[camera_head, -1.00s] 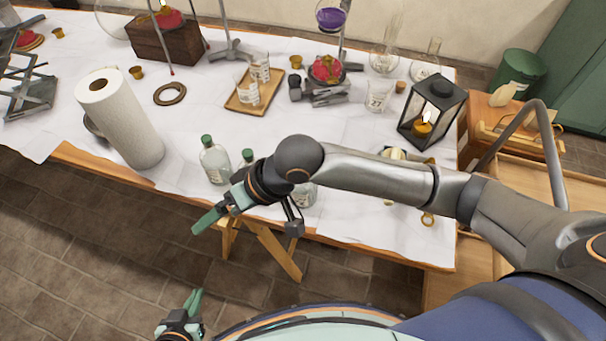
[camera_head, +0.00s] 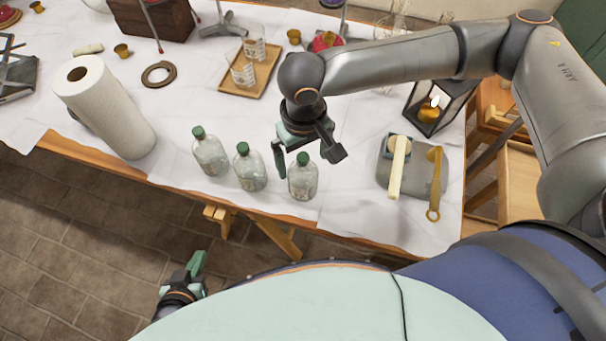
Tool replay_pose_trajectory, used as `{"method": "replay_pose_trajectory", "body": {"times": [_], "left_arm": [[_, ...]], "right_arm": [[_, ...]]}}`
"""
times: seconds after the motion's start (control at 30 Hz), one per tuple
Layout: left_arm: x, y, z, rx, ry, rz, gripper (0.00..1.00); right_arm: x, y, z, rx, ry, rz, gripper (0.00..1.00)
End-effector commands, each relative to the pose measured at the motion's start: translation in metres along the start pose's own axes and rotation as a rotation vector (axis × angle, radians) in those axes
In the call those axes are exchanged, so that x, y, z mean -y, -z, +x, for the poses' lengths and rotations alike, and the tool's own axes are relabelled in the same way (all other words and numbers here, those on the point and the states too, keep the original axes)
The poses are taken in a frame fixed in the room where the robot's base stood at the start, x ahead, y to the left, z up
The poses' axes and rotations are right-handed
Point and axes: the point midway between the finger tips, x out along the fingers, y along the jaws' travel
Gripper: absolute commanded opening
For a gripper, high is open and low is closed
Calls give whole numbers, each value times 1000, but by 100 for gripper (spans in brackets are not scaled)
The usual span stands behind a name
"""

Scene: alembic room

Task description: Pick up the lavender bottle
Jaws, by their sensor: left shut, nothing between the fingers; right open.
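Three clear glass bottles with green caps stand upright in a row near the table's front edge: a left bottle (camera_head: 210,156), a middle bottle (camera_head: 250,172) and a right bottle (camera_head: 303,181). Their labels are too small to read, so I cannot tell which is the lavender one. My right gripper (camera_head: 302,150) is open and points down just above and behind the right bottle's cap, with nothing held. I cannot tell whether it touches the cap. My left gripper (camera_head: 196,266) is shut and empty, low over the floor in front of the table.
A paper towel roll (camera_head: 108,110) stands left of the bottles. A grey tray (camera_head: 412,180) with a pale-handled tool and a brass spoon lies to the right. A lantern (camera_head: 436,108) and a wooden tray with beakers (camera_head: 264,72) stand behind. White cloth is bare between them.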

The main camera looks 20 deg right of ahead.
Motion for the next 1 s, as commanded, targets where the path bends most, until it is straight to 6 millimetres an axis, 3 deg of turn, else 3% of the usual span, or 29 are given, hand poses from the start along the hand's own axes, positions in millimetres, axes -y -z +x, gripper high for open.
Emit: {"method": "replay_pose_trajectory", "body": {"times": [0.27,0.53,0.87,1.0], "left_arm": [[0,-1,1,0,0,0,0],[0,-1,1,0,0,1,0],[0,0,2,-2,0,1,0],[1,0,2,-2,0,2,0]], "right_arm": [[0,2,25,0,0,0,100],[-2,5,64,-1,0,-2,100],[-2,5,71,-1,1,-2,100],[-2,5,70,-1,2,-2,84]]}}
